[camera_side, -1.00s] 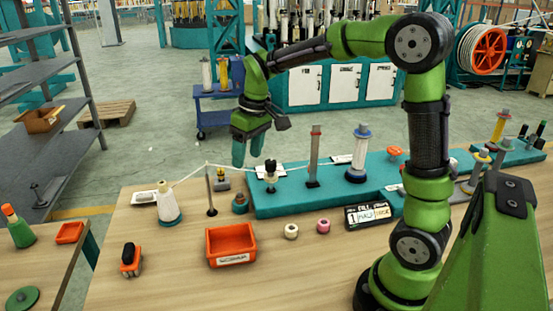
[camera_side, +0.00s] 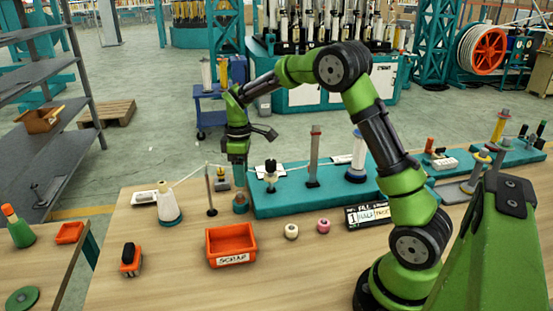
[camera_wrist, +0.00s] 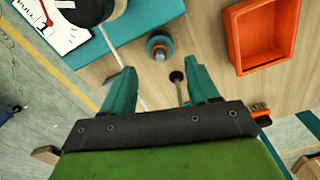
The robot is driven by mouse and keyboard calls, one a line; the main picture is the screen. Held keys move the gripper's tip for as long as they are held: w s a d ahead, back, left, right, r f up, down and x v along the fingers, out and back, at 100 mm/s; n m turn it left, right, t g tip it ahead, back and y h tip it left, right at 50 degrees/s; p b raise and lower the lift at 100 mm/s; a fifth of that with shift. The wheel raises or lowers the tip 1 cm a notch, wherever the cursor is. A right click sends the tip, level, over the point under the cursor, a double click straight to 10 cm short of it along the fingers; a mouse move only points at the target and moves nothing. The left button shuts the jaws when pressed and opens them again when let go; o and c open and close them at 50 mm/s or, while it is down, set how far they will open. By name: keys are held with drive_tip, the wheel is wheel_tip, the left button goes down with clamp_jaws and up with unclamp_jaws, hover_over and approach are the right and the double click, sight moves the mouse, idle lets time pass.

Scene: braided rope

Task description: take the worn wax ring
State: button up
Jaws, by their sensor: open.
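No ring is labelled, so I cannot tell for sure which is the worn wax ring. A small teal-and-brown round piece with a grey top (camera_side: 240,203) sits on the bench left of the teal base; it also shows in the wrist view (camera_wrist: 160,46). A cream ring (camera_side: 291,231) and a pink ring (camera_side: 323,226) lie on the wood in front. My gripper (camera_side: 239,184) points down just above the teal-and-brown piece. In the wrist view its teal fingers (camera_wrist: 163,76) are apart, with that piece beyond the tips and nothing seen held.
A thin post (camera_side: 211,192) stands close left of my gripper; its dark top (camera_wrist: 177,76) shows between the fingers. A white thread (camera_side: 187,178) runs from a cone (camera_side: 168,205) past it. The orange SCRAP bin (camera_side: 231,246) is in front. The teal base (camera_side: 290,204) extends right.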

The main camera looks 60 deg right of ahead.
sight(240, 192)
drive_tip(key=f, duration=0.7)
drive_tip(key=shift+w+a+f, duration=0.1)
drive_tip(key=shift+w+f, duration=0.25)
drive_tip(key=c, duration=1.1)
drive_tip(key=shift+r, duration=0.1)
clamp_jaws()
